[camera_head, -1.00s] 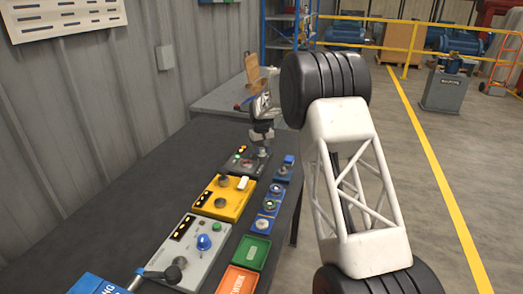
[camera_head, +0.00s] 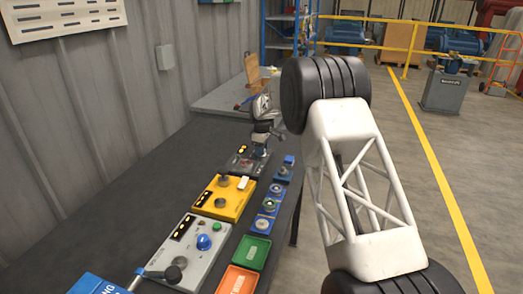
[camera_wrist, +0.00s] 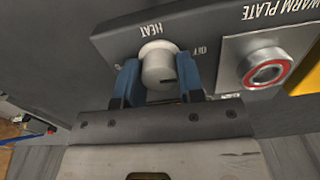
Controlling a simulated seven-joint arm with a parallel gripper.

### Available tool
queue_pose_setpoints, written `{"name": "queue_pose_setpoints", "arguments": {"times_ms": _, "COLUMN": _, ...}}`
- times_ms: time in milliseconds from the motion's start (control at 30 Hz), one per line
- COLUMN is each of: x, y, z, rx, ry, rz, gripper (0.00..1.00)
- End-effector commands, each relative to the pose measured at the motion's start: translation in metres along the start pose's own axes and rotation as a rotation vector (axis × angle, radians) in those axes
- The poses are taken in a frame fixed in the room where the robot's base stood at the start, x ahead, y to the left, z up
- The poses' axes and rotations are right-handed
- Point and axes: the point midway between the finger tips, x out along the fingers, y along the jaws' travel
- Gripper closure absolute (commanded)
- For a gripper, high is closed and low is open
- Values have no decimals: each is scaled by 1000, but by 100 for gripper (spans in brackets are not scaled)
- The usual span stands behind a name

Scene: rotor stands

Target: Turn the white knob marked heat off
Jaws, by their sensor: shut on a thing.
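The white round knob (camera_wrist: 158,68) sits on a dark grey panel (camera_wrist: 205,45) in the wrist view. The word HEAT shows upside down above it, and OFF stands to its right. A short dark mark shows on the knob's face, towards its lower right. My gripper (camera_wrist: 160,78) has its two blue fingers on the left and right of the knob, shut on it. In the head view my gripper (camera_head: 260,150) is over the dark grey unit (camera_head: 236,168) at the far end of the row; the knob cannot be made out there.
In the head view a yellow unit (camera_head: 235,208), a grey unit (camera_head: 212,258) with a blue knob, and small blue devices (camera_head: 270,205) stand nearer. Green (camera_head: 249,252) and orange trays are at the front.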

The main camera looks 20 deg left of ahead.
Motion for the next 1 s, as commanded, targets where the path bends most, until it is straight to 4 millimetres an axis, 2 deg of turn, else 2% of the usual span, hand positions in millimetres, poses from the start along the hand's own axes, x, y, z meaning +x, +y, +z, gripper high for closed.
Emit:
{"name": "queue_pose_setpoints", "arguments": {"times_ms": 233, "x": -1, "y": 0, "z": 0, "rx": -70, "ry": 1, "rz": 2, "gripper": 88}}
{"name": "queue_pose_setpoints", "arguments": {"times_ms": 633, "x": -2, "y": 0, "z": 0, "rx": -79, "ry": 1, "rz": 2, "gripper": 88}}
{"name": "queue_pose_setpoints", "arguments": {"times_ms": 667, "x": -2, "y": 0, "z": 0, "rx": -79, "ry": 1, "rz": 2, "gripper": 63}}
{"name": "queue_pose_setpoints", "arguments": {"times_ms": 800, "x": -1, "y": 0, "z": 0, "rx": -79, "ry": 1, "rz": 2, "gripper": 42}}
{"name": "queue_pose_setpoints", "arguments": {"times_ms": 833, "x": -1, "y": 0, "z": 0, "rx": -79, "ry": 1, "rz": 1, "gripper": 39}}
{"name": "queue_pose_setpoints", "arguments": {"times_ms": 1000, "x": -1, "y": 0, "z": 0, "rx": -78, "ry": 1, "rz": 1, "gripper": 39}}
